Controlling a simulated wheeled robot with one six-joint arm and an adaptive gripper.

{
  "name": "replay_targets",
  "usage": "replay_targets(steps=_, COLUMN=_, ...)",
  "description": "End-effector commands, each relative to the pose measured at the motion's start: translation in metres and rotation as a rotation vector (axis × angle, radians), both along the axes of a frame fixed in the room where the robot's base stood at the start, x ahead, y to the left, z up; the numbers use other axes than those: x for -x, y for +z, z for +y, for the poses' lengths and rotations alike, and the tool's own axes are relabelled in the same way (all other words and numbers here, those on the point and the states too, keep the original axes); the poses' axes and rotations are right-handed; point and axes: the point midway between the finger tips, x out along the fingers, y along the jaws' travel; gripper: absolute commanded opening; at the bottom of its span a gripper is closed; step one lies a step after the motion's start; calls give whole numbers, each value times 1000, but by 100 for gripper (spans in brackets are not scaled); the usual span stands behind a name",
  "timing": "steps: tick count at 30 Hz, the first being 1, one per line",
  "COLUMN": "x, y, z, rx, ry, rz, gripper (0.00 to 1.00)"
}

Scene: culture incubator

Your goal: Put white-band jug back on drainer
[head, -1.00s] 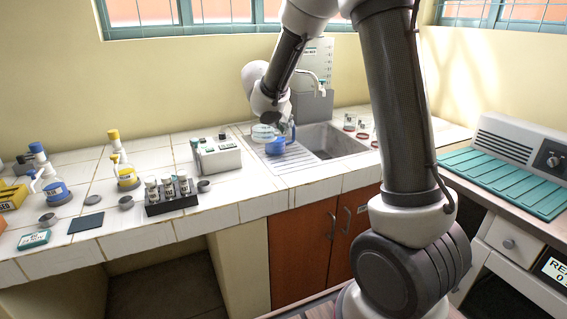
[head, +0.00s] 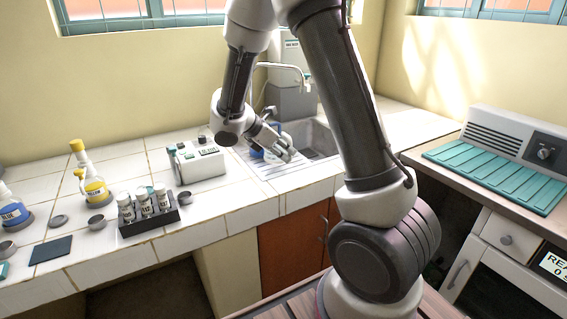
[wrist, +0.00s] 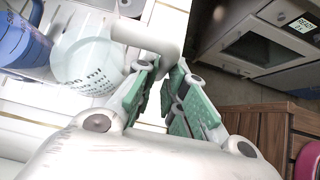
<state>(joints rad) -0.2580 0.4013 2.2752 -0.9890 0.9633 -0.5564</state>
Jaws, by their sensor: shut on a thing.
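A pale, see-through jug with dark lettering (wrist: 85,68) is in the wrist view, seen from above, with its white handle (wrist: 140,36) reaching toward my fingers. My gripper (wrist: 166,72) is shut on this handle; I take it for the white-band jug, though a band is not clear. The jug is over the white drainer (wrist: 42,74); I cannot tell whether it touches. In the head view, my gripper (head: 284,150) is low over the drainer (head: 274,172) beside the sink, and largely hides the jug.
A blue jug (wrist: 22,42) stands close beside the held jug. The sink basin (head: 318,140) and tap (head: 300,72) are behind and right of my gripper. A white device (head: 198,160) and a black rack of bottles (head: 150,222) stand left on the tiled counter.

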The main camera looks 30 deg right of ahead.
Motion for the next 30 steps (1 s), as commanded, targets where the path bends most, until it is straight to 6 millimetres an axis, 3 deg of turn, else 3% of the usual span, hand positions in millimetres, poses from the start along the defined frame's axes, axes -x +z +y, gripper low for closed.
replay_targets(steps=9, x=0, y=-37, z=0, rx=0, ry=0, rz=1, gripper=0)
replay_targets(steps=20, x=0, y=-40, z=0, rx=0, ry=2, rz=1, gripper=0)
replay_targets(steps=21, x=0, y=-40, z=0, rx=0, ry=2, rz=1, gripper=20)
replay_targets(steps=23, x=0, y=-40, z=0, rx=0, ry=2, rz=1, gripper=30)
replay_targets(steps=30, x=0, y=-40, z=0, rx=0, ry=2, rz=1, gripper=34)
